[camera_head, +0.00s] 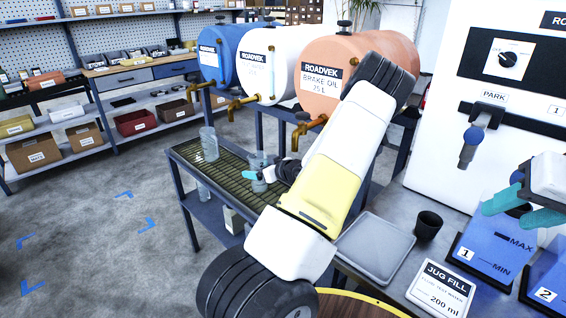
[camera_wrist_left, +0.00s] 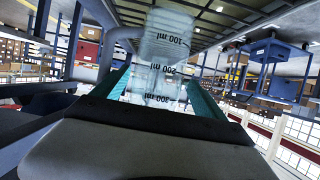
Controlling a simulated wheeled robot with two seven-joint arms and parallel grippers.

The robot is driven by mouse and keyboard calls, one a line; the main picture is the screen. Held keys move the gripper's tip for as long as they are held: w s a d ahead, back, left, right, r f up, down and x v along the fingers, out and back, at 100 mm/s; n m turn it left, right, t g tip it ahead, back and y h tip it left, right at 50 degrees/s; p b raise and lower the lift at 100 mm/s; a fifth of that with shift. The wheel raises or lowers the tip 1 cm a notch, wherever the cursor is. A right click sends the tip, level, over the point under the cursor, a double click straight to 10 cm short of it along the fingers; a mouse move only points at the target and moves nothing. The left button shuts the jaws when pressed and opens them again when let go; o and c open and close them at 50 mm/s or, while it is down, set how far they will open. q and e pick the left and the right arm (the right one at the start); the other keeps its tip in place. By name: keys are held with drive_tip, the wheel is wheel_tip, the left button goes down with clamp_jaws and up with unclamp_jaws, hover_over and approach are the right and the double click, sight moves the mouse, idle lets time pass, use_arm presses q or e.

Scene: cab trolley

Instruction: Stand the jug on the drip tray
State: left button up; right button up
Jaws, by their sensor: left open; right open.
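A clear jug (camera_head: 257,161) stands on the grated drip tray (camera_head: 187,151) below the taps; the head view cannot settle its exact contact with the grating. My left gripper (camera_head: 255,177) is open at this jug, with a teal finger on its left side. In the left wrist view the jug (camera_wrist_left: 165,45), marked 100, 200 and 300 ml, lies between the two open teal fingers. My left forearm hides part of the drip tray.
Another clear vessel (camera_head: 209,144) stands on the grating at the left. Blue, white and orange drums (camera_head: 395,52) with brass taps (camera_head: 301,130) stand behind. A grey tray (camera_head: 375,250), a black cup (camera_head: 428,226) and a jug fill card (camera_head: 441,289) are at the right.

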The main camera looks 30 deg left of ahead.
use_arm(q)
drive_tip(key=v, duration=1.1)
drive_tip(key=shift+s+d, duration=0.2)
drive_tip(key=shift+d, duration=0.2)
idle(0.7)
